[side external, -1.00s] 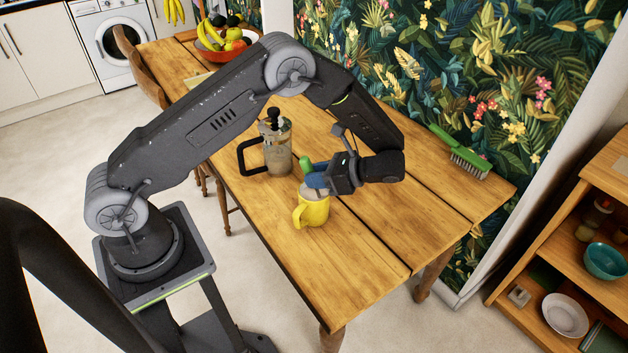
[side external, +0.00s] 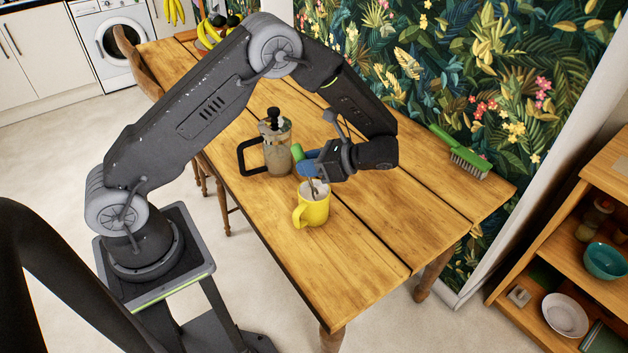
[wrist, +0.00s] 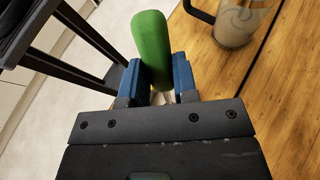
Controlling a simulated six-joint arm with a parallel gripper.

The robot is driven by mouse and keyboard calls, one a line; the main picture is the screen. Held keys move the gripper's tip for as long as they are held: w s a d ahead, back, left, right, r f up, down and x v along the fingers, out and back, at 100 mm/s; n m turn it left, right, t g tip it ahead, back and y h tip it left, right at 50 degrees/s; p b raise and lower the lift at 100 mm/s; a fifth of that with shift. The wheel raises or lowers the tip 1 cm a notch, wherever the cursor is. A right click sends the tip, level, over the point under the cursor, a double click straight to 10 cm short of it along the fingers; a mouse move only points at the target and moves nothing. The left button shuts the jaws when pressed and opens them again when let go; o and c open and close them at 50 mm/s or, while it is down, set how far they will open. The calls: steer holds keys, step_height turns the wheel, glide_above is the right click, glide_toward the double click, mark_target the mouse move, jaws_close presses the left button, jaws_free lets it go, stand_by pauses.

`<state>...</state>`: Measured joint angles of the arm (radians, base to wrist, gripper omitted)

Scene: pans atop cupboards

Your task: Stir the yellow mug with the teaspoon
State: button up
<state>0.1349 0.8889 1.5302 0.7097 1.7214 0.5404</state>
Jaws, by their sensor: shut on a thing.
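The yellow mug (side external: 312,209) stands upright on the wooden table, with its handle toward the lower left. My gripper (side external: 308,166) is just above the mug and shut on the teaspoon. The teaspoon's green handle (side external: 297,152) sticks out of the blue fingers, and its thin metal shaft runs down to the mug's opening. The spoon's lower end is hidden, so its depth in the mug cannot be told.
A French press (side external: 277,150) stands on the table (side external: 345,265) close to the left of my gripper. A green brush (side external: 462,155) lies near the wall edge. Fruit (side external: 210,32) at the far end is partly behind my arm. The near end of the table is clear.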

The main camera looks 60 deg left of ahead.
mark_target(300, 147)
steer(key=shift+s+a+r, duration=0.15)
steer(key=shift+a+r, duration=0.15)
steer(key=shift+r, duration=0.5)
steer(key=shift+s+a+r, duration=0.2)
steer(key=shift+a+r, duration=0.1)
steer(key=shift+r, duration=0.5)
steer(key=shift+s+a+r, duration=0.15)
steer(key=shift+a+r, duration=0.15)
steer(key=shift+r, duration=0.5)
steer(key=shift+r, duration=2.55)
steer(key=w+a+r+m+t+y, duration=0.2)
steer(key=w+a+m+t+y, duration=0.3)
steer(key=m+t, duration=0.65)
steer(key=w+d+f+m+t+h, duration=0.1)
steer(key=w+d+m+t+h, duration=0.2)
steer(key=d+m+t+h, duration=0.6)
steer(key=shift+d+m+h, duration=0.15)
steer(key=shift+m+h, duration=0.7)
steer(key=shift+h, duration=0.45)
